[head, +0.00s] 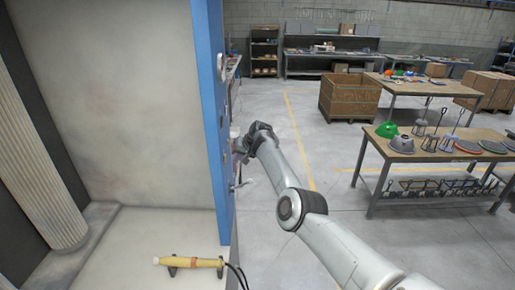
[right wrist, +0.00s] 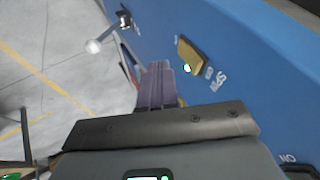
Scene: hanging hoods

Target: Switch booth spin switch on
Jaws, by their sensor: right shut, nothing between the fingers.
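The booth spin switch (right wrist: 193,54) is a yellow plate on the blue panel (right wrist: 250,60) in the right wrist view. A small pale green light shows at its lower end, beside upside-down lettering that seems to read SPIN ON. My right gripper (right wrist: 156,80) is shut and empty, its fingers just left of the switch in that view. I cannot tell whether they touch the panel. In the head view my right gripper (head: 241,146) is at the panel's outer right side, and the switch cannot be made out. My left gripper is not in view.
A lever with a white ball knob (right wrist: 94,46) sticks out from the panel near my fingers. A yellow spray tool (head: 190,262) lies on the booth floor. A work table (head: 375,152) with tools stands to the right. The floor between is clear.

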